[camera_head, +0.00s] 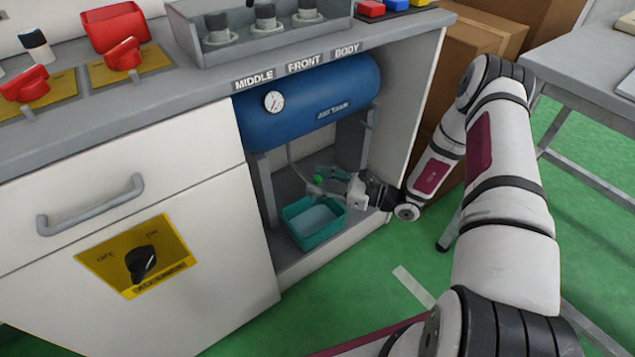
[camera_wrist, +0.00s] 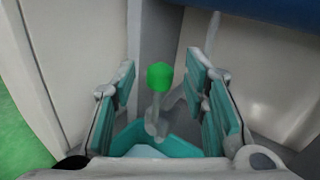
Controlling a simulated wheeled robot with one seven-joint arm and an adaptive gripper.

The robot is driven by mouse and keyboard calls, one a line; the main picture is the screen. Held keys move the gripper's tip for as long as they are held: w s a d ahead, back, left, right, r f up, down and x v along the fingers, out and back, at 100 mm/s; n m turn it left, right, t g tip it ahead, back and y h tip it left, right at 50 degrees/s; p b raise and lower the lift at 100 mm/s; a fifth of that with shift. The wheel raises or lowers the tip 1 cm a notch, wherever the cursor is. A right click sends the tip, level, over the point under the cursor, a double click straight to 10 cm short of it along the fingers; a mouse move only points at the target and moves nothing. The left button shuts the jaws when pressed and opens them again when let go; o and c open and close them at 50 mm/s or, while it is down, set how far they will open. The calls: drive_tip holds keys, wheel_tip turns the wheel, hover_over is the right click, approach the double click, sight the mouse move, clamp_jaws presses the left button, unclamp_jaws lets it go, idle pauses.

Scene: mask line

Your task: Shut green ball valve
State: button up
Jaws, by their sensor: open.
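The green ball valve (camera_head: 317,180) is in the open cabinet bay, below the blue air tank (camera_head: 310,101). In the wrist view its round bright green knob (camera_wrist: 160,76) sits on a short grey stem (camera_wrist: 156,115). My gripper (camera_head: 330,180) reaches into the bay from the right. In the wrist view my gripper (camera_wrist: 163,105) is open, with one teal-padded finger left of the knob and one right of it. I see gaps between the knob and both fingers. The valve body is mostly hidden in the head view.
A teal bin (camera_head: 314,240) stands on the bay floor below my gripper; its rim (camera_wrist: 180,137) shows under the valve. The bay's right wall (camera_head: 408,100) is close to my arm. A yellow panel with a black knob (camera_head: 141,263) is on the cabinet front.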

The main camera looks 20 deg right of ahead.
drive_tip(key=shift+w+a, duration=0.3)
drive_tip(key=shift+a, duration=0.1)
clamp_jaws()
